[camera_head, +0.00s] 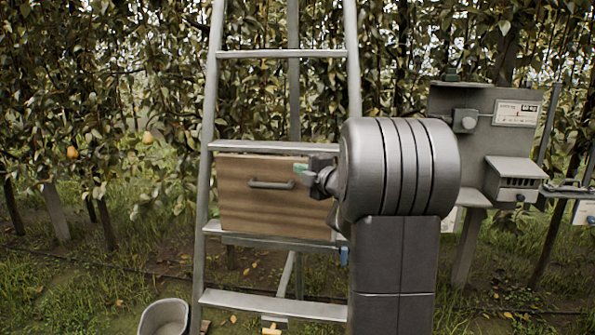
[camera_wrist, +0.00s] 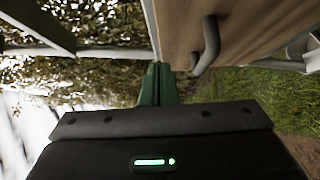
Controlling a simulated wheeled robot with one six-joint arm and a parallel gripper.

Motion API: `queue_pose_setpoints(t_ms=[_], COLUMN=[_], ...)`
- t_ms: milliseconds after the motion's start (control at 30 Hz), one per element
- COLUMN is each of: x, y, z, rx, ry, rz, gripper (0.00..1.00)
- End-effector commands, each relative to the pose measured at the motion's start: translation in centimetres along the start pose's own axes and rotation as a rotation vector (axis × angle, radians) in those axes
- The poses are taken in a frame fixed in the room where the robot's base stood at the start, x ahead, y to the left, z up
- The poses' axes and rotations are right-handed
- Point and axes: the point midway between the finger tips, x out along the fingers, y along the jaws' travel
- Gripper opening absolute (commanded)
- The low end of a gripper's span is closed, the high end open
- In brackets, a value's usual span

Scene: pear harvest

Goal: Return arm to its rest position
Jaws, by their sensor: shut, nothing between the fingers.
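My gripper (camera_wrist: 157,72) shows in the wrist view as two green fingers pressed together with nothing between them. In the head view, my gripper (camera_head: 299,170) is small and partly hidden by my grey arm, its green tip pointing left. It is in front of the upper right part of a wooden drawer front or box (camera_head: 240,212) with a dark bar handle (camera_head: 271,184). The wood panel (camera_wrist: 245,25) and its handle (camera_wrist: 208,45) also show in the wrist view, to the right of the fingers. I see no contact between fingers and handle.
A metal ladder (camera_head: 208,120) stands around the wooden panel. A grey cabinet (camera_head: 485,130) with a label is at the right. A pale bucket (camera_head: 165,318) sits on the grass at bottom left. Pear trees with several yellow pears (camera_head: 148,137) fill the back.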

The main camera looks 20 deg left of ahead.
Motion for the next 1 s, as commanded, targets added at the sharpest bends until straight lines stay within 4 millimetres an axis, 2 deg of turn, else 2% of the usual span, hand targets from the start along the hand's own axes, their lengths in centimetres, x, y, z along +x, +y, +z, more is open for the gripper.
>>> queue_pose_setpoints(t_ms=[33, 200, 400, 800, 1000], x=[-1.1, -4.4, -6.5, -6.8, -5.5], y=[-0.2, -0.3, -0.3, -0.3, -0.3], z=[0.1, 0.1, 0.0, 0.0, -0.1], rx=[0.000, 0.000, 0.000, 0.001, 0.001], ry=[-0.003, -0.002, 0.001, 0.001, 0.004], rz=[-0.002, -0.001, -0.002, -0.003, -0.004], gripper=[0.00, 0.00, 0.00, 0.00, 0.00])
